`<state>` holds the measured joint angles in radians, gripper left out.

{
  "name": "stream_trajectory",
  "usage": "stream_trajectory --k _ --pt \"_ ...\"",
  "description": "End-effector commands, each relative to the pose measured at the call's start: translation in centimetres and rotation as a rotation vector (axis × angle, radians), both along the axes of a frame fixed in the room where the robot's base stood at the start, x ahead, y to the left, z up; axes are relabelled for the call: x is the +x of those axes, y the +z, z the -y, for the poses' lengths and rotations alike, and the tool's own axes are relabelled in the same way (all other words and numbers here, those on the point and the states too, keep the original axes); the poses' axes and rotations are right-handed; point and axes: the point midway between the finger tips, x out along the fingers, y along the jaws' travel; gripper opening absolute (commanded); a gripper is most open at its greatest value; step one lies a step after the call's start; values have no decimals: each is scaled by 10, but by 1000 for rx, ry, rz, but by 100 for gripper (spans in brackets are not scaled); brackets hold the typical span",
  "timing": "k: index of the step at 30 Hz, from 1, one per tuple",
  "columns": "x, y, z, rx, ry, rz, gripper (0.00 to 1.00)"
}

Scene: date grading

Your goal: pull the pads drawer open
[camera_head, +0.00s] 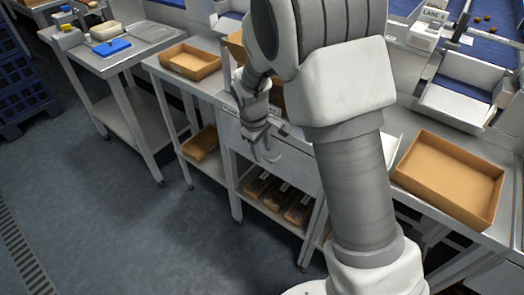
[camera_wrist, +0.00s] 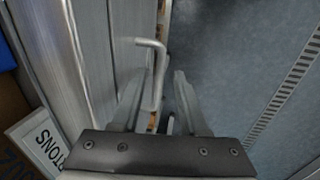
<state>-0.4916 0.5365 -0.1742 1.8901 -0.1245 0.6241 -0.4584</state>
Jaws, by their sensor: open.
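The drawer front (camera_head: 296,166) is a pale grey panel under the worktop, in the middle of the head view. Its label cannot be read, so I cannot tell whether it is the pads drawer. It looks closed. In the wrist view a silver bar handle (camera_wrist: 158,62) stands out from a grey metal front (camera_wrist: 128,30). My gripper (camera_head: 265,150) is at the drawer front, pointing down. In the wrist view my gripper (camera_wrist: 160,100) is open, with one finger on each side of the handle's lower part. Contact cannot be told.
A shelf below holds several brown trays (camera_head: 297,212). An empty brown tray (camera_head: 450,178) is on the worktop at right, another (camera_head: 190,62) on the left. A blue item (camera_head: 111,47) lies on the far-left table. Floor (camera_head: 120,235) in front is clear.

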Motion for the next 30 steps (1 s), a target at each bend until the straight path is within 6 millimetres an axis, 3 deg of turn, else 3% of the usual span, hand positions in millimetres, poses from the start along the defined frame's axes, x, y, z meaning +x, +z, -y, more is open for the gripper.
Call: stream_trajectory --k 8,15,30 --pt "0 -1 0 0 0 0 42" --pt "0 -1 0 0 0 0 0" --pt "0 0 0 0 0 0 0"
